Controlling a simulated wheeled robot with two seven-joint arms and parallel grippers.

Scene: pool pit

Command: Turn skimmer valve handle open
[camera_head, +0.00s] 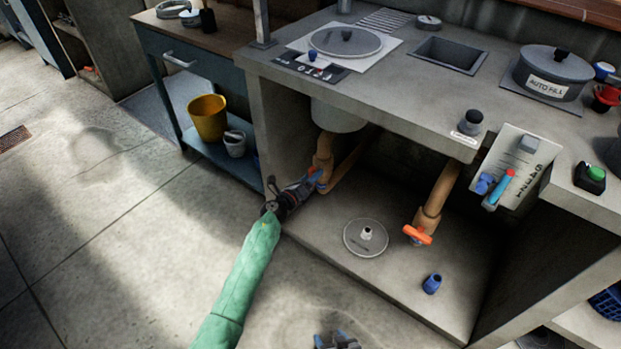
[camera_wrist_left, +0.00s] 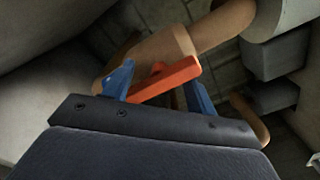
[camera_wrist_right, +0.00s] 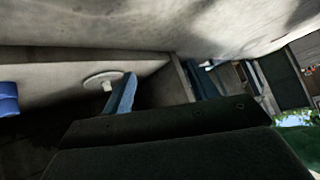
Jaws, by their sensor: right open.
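An orange valve handle (camera_wrist_left: 165,80) on a tan pipe shows in the left wrist view, lying at a slant between the blue fingers of my left gripper (camera_wrist_left: 158,92). The fingers stand wide apart around it; firm contact is not clear. In the head view my left gripper (camera_head: 315,181) is at the left tan pipe (camera_head: 323,160) under the counter, and its valve handle is mostly hidden. My right gripper (camera_head: 335,341) is low at the bottom edge; in the right wrist view its blue fingers (camera_wrist_right: 160,90) are apart and empty.
A second orange handle (camera_head: 417,235) sits on the right pipe. A round grey lid (camera_head: 366,238) and a blue cap (camera_head: 432,283) lie on the cabinet floor. The counter (camera_head: 400,95) overhangs the pipes. A yellow bucket (camera_head: 208,118) stands on the left shelf.

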